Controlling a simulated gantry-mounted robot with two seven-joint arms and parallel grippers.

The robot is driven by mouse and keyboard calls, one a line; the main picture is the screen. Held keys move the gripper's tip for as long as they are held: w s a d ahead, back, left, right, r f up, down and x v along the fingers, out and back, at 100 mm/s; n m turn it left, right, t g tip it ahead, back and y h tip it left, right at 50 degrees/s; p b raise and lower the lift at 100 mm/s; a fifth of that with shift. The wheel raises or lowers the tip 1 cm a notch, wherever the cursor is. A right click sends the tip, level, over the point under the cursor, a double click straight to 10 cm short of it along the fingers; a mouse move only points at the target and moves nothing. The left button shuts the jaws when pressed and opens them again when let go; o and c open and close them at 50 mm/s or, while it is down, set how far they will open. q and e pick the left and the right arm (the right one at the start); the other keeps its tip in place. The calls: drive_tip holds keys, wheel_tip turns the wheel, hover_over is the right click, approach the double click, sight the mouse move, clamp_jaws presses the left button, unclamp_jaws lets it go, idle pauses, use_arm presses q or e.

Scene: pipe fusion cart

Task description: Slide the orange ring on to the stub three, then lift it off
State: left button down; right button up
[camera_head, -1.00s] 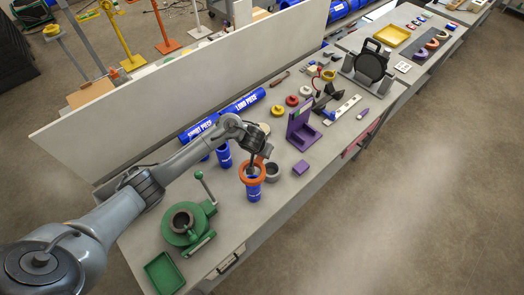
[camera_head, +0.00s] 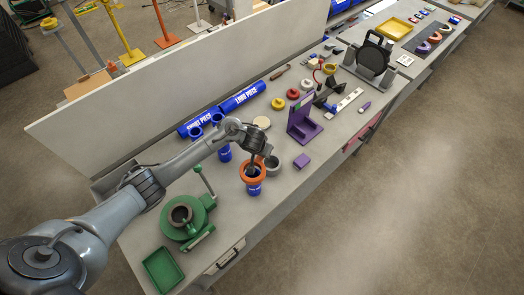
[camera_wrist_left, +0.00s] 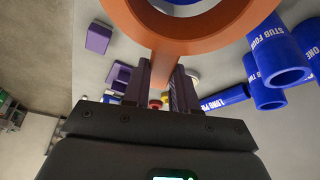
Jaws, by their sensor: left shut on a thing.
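The orange ring (camera_head: 252,173) is around or just over the top of a blue stub (camera_head: 254,189) standing upright on the bench; the stub's label is too small to read. My left gripper (camera_head: 259,159) is shut on the ring's tab from above. In the left wrist view the fingers (camera_wrist_left: 166,88) pinch the tab of the ring (camera_wrist_left: 185,38). Stub four (camera_wrist_left: 277,60) and another stub marked ONE (camera_wrist_left: 311,45) show at its right. In the head view another blue stub (camera_head: 224,152) stands behind the ring. My right gripper is out of view.
A grey ring-shaped part (camera_head: 272,166) is close beside the ring. The green clamp (camera_head: 183,216) with a raised lever is at the front left. A purple block (camera_head: 301,161) and purple stand (camera_head: 303,124) are to the right. Blue pipes (camera_head: 241,97) lie along the back panel.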

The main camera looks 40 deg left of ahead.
use_arm(q)
drive_tip(key=shift+p, duration=0.8)
idle(1.0)
drive_tip(key=shift+f+b, duration=1.65)
drive_tip(key=shift+f, duration=0.95)
idle(2.3)
idle(0.7)
drive_tip(key=shift+r, duration=0.25)
drive_tip(key=shift+r+p, duration=0.65)
drive_tip(key=shift+p, duration=0.3)
